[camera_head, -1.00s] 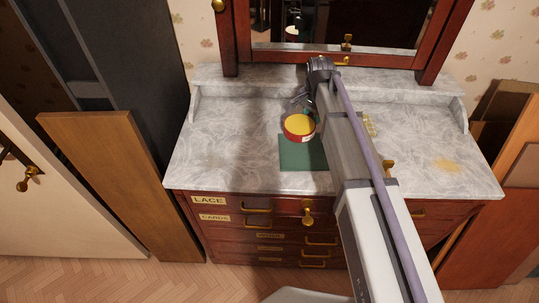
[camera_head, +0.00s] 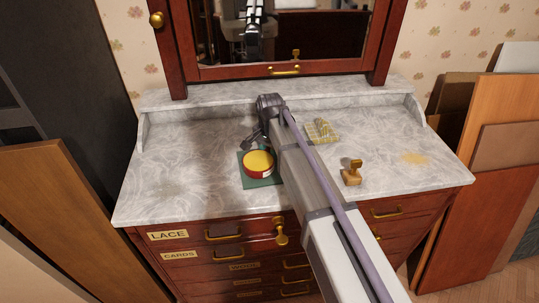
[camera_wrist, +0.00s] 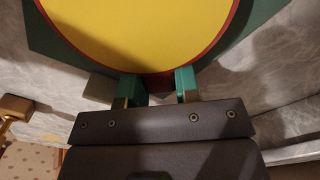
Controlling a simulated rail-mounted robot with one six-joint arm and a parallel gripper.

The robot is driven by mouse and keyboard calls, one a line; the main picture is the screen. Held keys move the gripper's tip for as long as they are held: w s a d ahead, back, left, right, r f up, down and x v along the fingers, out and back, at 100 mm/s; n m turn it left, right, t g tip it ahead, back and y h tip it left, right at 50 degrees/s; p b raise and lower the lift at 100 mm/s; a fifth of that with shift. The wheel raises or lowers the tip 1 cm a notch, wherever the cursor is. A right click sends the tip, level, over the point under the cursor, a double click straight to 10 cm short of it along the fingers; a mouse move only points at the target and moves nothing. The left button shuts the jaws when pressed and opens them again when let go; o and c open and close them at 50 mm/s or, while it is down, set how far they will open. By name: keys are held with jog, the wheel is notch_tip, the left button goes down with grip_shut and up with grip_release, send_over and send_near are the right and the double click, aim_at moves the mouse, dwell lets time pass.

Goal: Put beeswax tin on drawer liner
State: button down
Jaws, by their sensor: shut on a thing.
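The beeswax tin (camera_head: 258,162) is round and red with a yellow top. In the wrist view the tin (camera_wrist: 140,30) fills the upper middle, top facing the camera. The drawer liner (camera_head: 265,183) is a flat green square on the marble dresser top, partly hidden by the tin and my arm. Green also shows around the tin in the wrist view (camera_wrist: 45,35). My gripper (camera_wrist: 158,84) is shut on the tin's near rim, with green fingertips on either side. The tin is over the liner; I cannot tell whether it touches it.
A brass-and-wood stamp (camera_head: 351,173) and a yellowish patterned block (camera_head: 321,131) stand right of my arm. The mirror (camera_head: 300,30) rises behind. The marble's left side is clear.

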jog(key=shift+f, duration=0.25)
jog(key=c, duration=0.8)
grip_release()
jog(key=shift+r, duration=0.1)
jog(key=shift+c, duration=0.2)
notch_tip(320, 180, up, 12)
jog(key=p, duration=1.2)
jog(key=shift+r, duration=0.2)
jog(key=s+d+n, duration=0.6)
jog(key=s+d, duration=1.1)
jog(key=s, duration=0.5)
jog(key=shift+d+n, duration=0.2)
jog(key=shift+n, duration=0.1)
